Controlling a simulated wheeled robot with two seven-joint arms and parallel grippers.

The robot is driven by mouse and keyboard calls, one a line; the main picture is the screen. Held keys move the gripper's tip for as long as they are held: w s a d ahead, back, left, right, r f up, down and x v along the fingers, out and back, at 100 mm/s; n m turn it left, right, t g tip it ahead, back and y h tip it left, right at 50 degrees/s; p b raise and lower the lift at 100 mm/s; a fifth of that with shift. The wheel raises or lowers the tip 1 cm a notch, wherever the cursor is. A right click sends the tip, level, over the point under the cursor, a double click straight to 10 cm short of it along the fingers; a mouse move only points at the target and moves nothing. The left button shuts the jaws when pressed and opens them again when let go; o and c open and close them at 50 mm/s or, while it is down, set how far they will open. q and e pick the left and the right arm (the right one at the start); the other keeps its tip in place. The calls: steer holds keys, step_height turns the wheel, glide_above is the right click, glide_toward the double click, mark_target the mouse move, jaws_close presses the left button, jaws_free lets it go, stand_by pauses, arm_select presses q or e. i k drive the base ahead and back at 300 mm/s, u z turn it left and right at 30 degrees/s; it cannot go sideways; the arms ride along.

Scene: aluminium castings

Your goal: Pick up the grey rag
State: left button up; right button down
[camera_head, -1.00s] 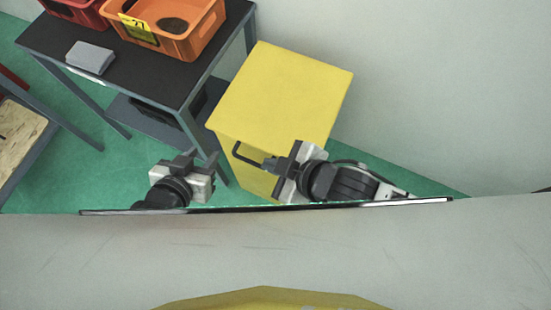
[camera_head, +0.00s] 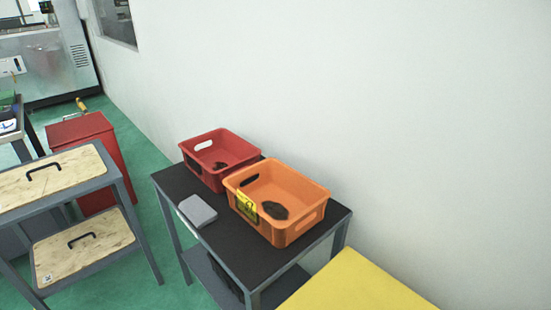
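The grey rag (camera_head: 197,210) is a folded, flat, light grey piece. It lies on the dark top of a grey-legged table (camera_head: 245,262), near the table's left front edge. It is just in front of the red crate and to the left of the orange crate. Nothing covers it. Neither of my grippers shows in the head view now, so their state cannot be seen.
A red crate (camera_head: 243,149) and an orange crate (camera_head: 313,190) with a yellow label stand on the table, each with a dark piece inside. A yellow box (camera_head: 355,285) is at the lower right. A wood-topped rack (camera_head: 60,178) and red bin (camera_head: 112,150) stand left.

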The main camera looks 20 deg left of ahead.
mark_target(197, 211)
steer(key=u, duration=2.6)
steer(key=i, duration=2.3)
steer(key=z, duration=1.75)
